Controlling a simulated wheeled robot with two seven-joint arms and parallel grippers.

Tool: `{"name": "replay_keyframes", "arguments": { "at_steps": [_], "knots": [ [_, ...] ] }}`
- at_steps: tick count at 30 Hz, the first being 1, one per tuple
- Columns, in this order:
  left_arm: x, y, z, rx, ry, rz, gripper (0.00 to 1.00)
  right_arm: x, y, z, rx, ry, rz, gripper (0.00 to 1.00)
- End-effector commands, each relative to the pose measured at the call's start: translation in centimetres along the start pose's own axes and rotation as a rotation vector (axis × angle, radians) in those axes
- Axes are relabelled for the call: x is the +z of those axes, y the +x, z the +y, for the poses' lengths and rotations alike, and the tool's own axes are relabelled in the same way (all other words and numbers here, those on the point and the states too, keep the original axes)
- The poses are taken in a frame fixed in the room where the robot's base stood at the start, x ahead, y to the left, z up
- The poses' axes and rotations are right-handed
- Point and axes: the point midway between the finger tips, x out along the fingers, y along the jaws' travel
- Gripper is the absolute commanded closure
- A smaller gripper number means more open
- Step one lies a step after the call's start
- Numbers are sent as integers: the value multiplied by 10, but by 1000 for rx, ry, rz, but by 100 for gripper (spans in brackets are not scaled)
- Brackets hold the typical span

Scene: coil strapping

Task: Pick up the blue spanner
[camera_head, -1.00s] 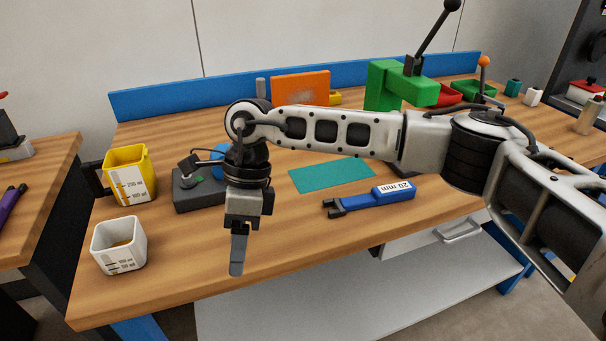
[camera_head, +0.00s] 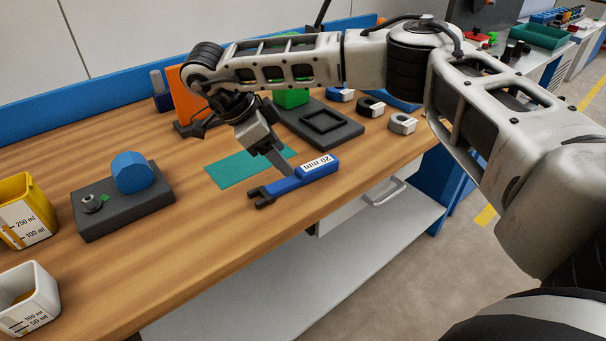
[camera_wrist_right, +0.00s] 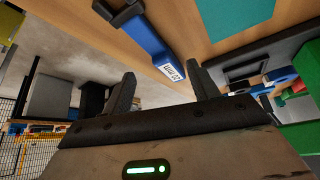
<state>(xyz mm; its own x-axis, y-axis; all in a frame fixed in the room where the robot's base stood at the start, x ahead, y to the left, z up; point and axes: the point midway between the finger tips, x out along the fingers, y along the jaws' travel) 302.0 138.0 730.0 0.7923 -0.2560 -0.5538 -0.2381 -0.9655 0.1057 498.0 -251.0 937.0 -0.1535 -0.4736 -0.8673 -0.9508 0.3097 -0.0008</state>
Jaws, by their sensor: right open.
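The blue spanner (camera_head: 287,185) with a white "20 mm" label lies on the wooden bench near its front edge, its dark open jaw to the left. My right gripper (camera_head: 285,166) points down just behind and over the spanner's middle, its far finger mostly hidden. In the right wrist view the spanner (camera_wrist_right: 146,38) lies beyond the two spread fingers (camera_wrist_right: 160,74), with its labelled end toward the gap. The gripper is open and holds nothing. My left gripper is out of view.
A teal mat (camera_head: 229,172) lies behind the spanner. A dark block with a blue part (camera_head: 133,172) and two measuring cups, yellow (camera_head: 30,195) and white (camera_head: 38,305), are left. A dark fixture plate (camera_head: 345,135) and ring-shaped parts (camera_head: 402,123) are right. Bare wood lies left of the spanner.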

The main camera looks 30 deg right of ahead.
Motion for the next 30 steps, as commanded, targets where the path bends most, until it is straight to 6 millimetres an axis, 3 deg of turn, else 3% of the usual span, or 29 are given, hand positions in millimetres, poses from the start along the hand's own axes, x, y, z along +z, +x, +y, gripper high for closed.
{"name": "replay_keyframes", "arguments": {
  "at_steps": [5,14,23,27,29,30],
  "knots": [
    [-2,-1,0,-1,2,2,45,1,12,1,2,-1,1,40],
    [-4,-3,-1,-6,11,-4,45,7,53,2,2,-1,1,40],
    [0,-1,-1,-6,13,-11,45,8,58,2,0,-1,0,40],
    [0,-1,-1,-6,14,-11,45,8,58,2,0,-1,0,79],
    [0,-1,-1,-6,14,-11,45,8,58,2,1,0,0,96],
    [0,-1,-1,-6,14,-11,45,8,58,2,1,-1,0,100]
  ]
}}
